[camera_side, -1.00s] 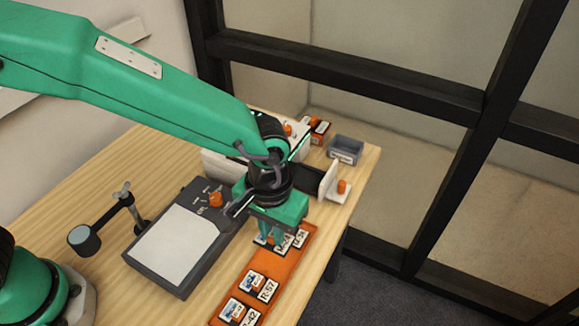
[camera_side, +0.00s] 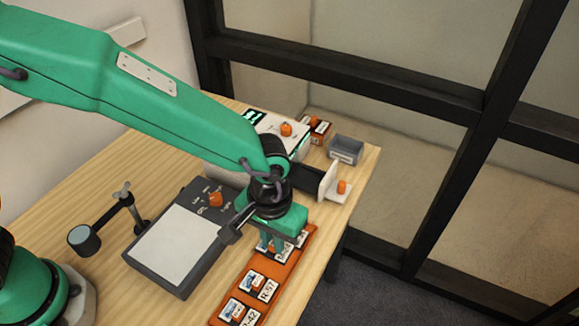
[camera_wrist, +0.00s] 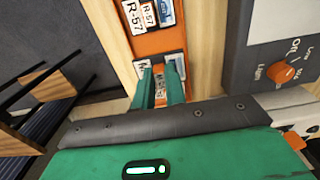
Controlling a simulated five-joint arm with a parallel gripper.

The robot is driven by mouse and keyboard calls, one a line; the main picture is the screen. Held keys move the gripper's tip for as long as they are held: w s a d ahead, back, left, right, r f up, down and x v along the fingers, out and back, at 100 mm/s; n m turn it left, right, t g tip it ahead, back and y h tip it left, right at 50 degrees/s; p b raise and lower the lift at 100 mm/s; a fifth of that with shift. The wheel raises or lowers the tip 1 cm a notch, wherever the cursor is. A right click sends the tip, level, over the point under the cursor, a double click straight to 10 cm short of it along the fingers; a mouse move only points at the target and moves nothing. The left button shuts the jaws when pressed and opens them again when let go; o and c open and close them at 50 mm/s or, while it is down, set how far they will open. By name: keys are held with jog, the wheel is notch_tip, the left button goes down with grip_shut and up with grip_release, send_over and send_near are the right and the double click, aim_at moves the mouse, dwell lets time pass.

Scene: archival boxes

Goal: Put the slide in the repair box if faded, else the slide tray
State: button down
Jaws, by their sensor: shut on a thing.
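My gripper (camera_side: 271,247) points down at the far end of an orange tray (camera_side: 243,284). In the wrist view, its green fingers (camera_wrist: 161,92) are shut on a slide (camera_wrist: 159,74), largely hidden between them. The slide is still at the tray's end; I cannot tell whether it is lifted or how faded its picture is. Other slides with blue-toned pictures and white labels lie in the tray, one marked R-57 (camera_side: 268,291). A small grey box (camera_side: 345,149) with a label stands at the table's far right corner, and a small orange box (camera_side: 319,130) holding labelled items stands beside it.
A light box (camera_side: 174,245) with a white panel and orange knob (camera_side: 215,199) lies left of the tray. A magnifier on a stand (camera_side: 85,239) is further left. A white device (camera_side: 270,125) and a white upright plate (camera_side: 328,182) stand behind my gripper.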

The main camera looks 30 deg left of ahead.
jog(key=shift+f, duration=0.15)
dwell(0.3)
jog(key=shift+f, duration=0.7)
jog(key=shift+f, duration=0.25)
jog(key=shift+f, duration=0.5)
jog(key=shift+f, duration=0.4)
dwell(0.9)
jog(key=c, duration=1.4)
grip_release()
jog(key=shift+o, duration=0.2)
